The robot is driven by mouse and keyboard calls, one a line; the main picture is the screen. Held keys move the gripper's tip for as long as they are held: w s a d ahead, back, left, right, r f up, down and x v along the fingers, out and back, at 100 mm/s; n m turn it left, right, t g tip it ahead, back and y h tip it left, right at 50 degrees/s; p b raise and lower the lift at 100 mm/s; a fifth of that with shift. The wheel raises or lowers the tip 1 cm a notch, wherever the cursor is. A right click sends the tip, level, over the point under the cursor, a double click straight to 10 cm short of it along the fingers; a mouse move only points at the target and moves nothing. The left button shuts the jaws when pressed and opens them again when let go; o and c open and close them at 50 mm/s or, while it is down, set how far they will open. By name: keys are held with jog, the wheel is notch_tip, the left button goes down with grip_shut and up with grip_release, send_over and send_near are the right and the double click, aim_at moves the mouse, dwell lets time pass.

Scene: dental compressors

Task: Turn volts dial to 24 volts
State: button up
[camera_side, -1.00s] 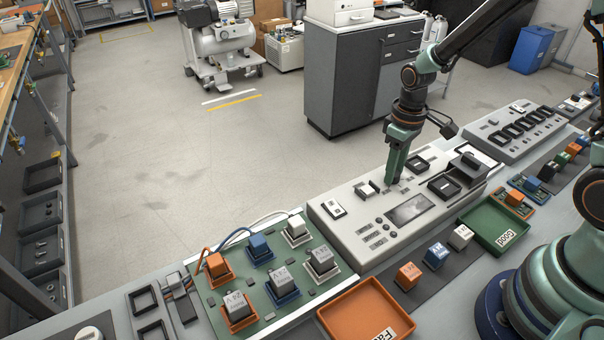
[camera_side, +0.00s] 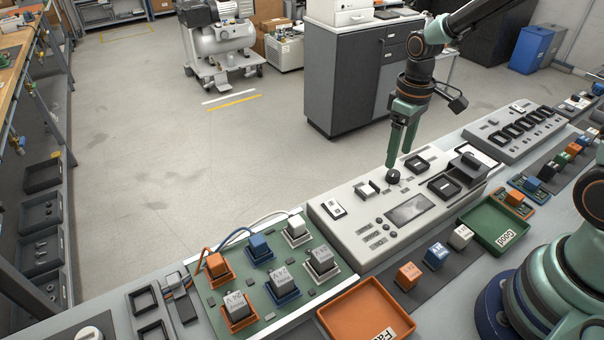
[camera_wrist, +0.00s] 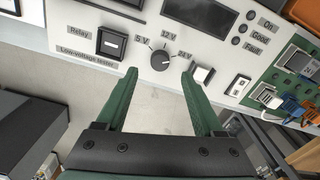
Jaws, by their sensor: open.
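The dial (camera_side: 393,177) also shows in the side view, on the far edge of the pale tester. My gripper (camera_wrist: 160,71) is open, its green fingers apart on either side of the dial and holding nothing. In the side view my gripper (camera_side: 398,153) is just above the dial.
Beside the dial are the tester's screen (camera_side: 409,209), a relay socket (camera_side: 416,163) and a white rocker switch (camera_side: 334,208). A green circuit board with cube parts (camera_side: 265,290) is at left. An orange tray (camera_side: 340,316) and a green tray (camera_side: 487,238) lie in front.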

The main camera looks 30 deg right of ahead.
aim_at(394, 173)
notch_tip(394, 173, up, 7)
dwell(0.3)
jog(key=s+a+r+m+t, duration=0.2)
jog(key=s+r+t, duration=0.3)
jog(key=s+r, duration=0.2)
jog(key=shift+s+r+m+t, duration=0.3)
jog(key=shift+s+r+m, duration=0.1)
jog(key=shift+s, duration=0.1)
